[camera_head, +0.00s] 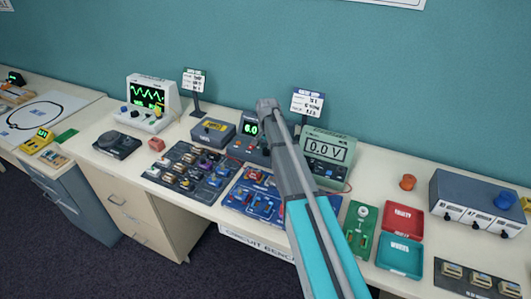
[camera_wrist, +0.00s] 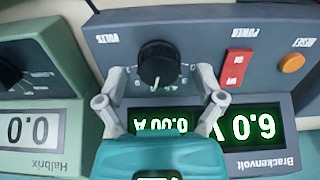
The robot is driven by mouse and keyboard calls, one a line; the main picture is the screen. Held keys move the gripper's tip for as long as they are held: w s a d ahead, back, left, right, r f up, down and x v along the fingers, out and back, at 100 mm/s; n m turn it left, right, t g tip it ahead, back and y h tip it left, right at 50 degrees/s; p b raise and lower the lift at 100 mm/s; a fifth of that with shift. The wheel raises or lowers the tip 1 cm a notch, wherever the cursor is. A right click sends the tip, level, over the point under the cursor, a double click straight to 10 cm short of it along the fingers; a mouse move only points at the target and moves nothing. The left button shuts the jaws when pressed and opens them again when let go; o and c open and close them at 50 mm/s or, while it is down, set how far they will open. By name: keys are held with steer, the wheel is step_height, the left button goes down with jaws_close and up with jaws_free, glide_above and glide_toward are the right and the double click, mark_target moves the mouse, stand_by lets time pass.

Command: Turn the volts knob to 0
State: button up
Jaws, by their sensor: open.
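The black volts knob (camera_wrist: 158,62) is on the dark grey Brackenvolt power supply (camera_wrist: 205,30), which appears upside down in the wrist view. Printed marks ring the knob, and a pale pointer line shows on its picture-lower side. The green display (camera_wrist: 250,127) reads 6.0 V, and the one beside it reads 0.00 A. My gripper (camera_wrist: 160,76) is open, with one finger on each side of the knob and a visible gap to it. In the head view the supply (camera_head: 240,148) is partly hidden by my arm, and the knob cannot be made out.
A red power switch (camera_wrist: 236,70) and an orange reset button (camera_wrist: 291,63) are on the same panel. The green Halbrix meter (camera_head: 325,150) stands close beside the supply and reads 0.0 V. A blue circuit board (camera_head: 253,195) and component tray (camera_head: 188,170) lie in front.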

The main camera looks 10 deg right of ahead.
steer(key=shift+f, duration=0.2)
steer(key=c, duration=1.1)
steer(key=shift+a, duration=0.15)
steer(key=shift+c, duration=0.2)
